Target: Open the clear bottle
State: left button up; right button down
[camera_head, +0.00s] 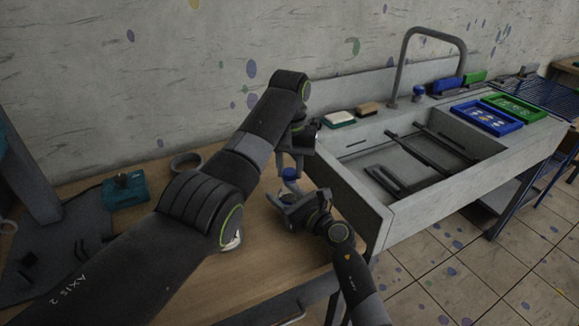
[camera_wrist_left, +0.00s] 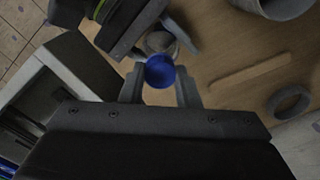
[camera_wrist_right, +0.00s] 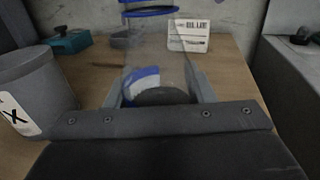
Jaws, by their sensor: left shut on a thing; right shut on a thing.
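The clear bottle (camera_wrist_right: 160,50) stands roughly upright between the fingers of my right gripper (camera_wrist_right: 155,88), which is shut on its body. It looks see-through, with a blue ring near the top edge of the right wrist view. In the head view my right gripper (camera_head: 291,199) is low over the table's right end. The blue cap (camera_head: 289,174) shows just above it, and my left gripper (camera_head: 291,162) reaches down onto the cap from above. In the left wrist view the blue cap (camera_wrist_left: 159,71) sits between the left fingers, with the right gripper behind. The bottle's body is mostly hidden in the head view.
A grey sink (camera_head: 370,215) adjoins the table on the right. A grey bucket (camera_wrist_right: 35,90) and a white card (camera_wrist_right: 188,35) stand on the wooden table. A grey ring (camera_head: 185,162) and a teal block (camera_head: 125,190) lie further left. The table's front edge is close by.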

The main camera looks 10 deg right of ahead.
pick_arm(q)
jog(key=n, duration=0.6)
jog(key=shift+n, duration=0.3)
jog(key=n, duration=0.4)
jog(key=shift+n, duration=0.3)
jog(key=n, duration=0.4)
jog(key=shift+r+n, duration=0.1)
jog(key=shift+n, duration=0.2)
jog(key=n, duration=0.5)
jog(key=shift+r, duration=0.1)
jog(key=shift+r, duration=1)
